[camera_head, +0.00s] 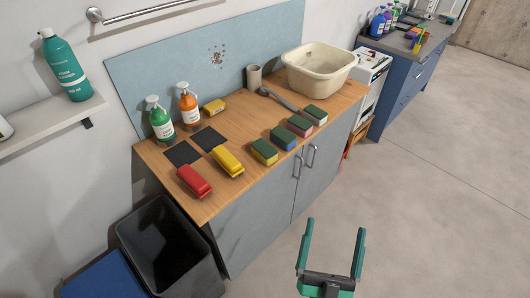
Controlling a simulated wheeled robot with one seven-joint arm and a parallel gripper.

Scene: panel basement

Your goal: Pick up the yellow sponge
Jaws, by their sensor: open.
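A yellow sponge (264,152) with a dark green top lies on the wooden counter (240,188), near its front edge. To its right, in a row, lie similar green-topped sponges: a blue one (283,138), a pink one (299,126) and a whitish one (315,115). My gripper (333,226) is at the bottom right of the view, in front of the cabinet. Its two green fingers are wide apart with nothing between them. It is well apart from the yellow sponge.
Yellow (228,161) and red (194,181) brush-like blocks lie left of the sponge, by dark pads (182,153). A black bin (168,250) is left; the floor (430,190) right is clear.

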